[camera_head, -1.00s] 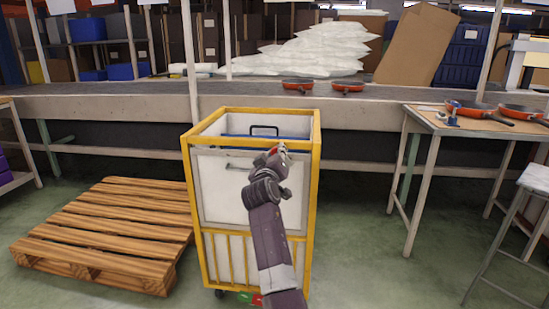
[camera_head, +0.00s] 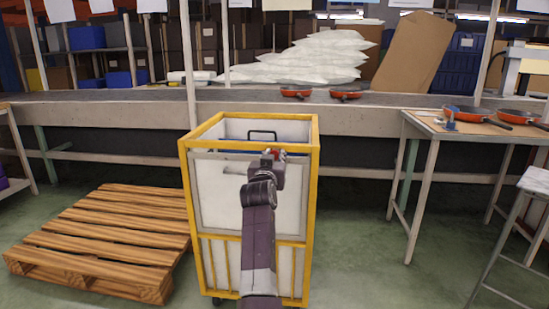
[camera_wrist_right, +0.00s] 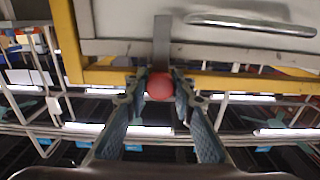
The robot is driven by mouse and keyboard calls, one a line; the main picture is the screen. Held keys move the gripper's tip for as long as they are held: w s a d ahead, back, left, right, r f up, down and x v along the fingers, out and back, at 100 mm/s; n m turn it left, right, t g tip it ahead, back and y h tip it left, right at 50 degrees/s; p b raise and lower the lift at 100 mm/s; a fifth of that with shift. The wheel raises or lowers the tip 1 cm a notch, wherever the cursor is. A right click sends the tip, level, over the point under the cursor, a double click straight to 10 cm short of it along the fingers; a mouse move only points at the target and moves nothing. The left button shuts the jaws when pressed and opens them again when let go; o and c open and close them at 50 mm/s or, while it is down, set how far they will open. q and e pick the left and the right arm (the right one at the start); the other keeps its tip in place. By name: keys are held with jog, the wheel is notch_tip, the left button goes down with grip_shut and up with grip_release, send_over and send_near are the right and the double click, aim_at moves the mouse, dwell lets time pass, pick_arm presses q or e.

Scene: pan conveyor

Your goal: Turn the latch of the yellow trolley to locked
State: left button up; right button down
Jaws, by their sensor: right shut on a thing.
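The yellow trolley (camera_head: 314,215) stands in front of me, with a yellow frame and white panels. Its latch shows in the right wrist view as a flat grey bar (camera_wrist_right: 162,38) against the white panel, with a round red knob (camera_wrist_right: 160,86) at its end. My right gripper (camera_head: 275,156) is at the upper front of the trolley. In the right wrist view its two fingers (camera_wrist_right: 160,92) are on either side of the red knob and shut on it. In the head view the gripper hides most of the latch. My left gripper is in neither view.
A metal handle (camera_wrist_right: 250,24) is on the white panel beside the latch. A wooden pallet (camera_head: 110,235) lies left of the trolley. A conveyor (camera_head: 370,118) with pans runs behind it. A table (camera_head: 425,123) with pans stands right, with free floor between it and the trolley.

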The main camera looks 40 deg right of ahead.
jog(key=shift+f, duration=0.1)
dwell(0.3)
jog(key=c, duration=1.7)
grip_release()
jog(key=shift+o, duration=0.2)
jog(key=shift+a, duration=0.1)
jog(key=v, duration=0.7)
jog(key=shift+s+a, duration=0.1)
jog(key=shift+s, duration=0.05)
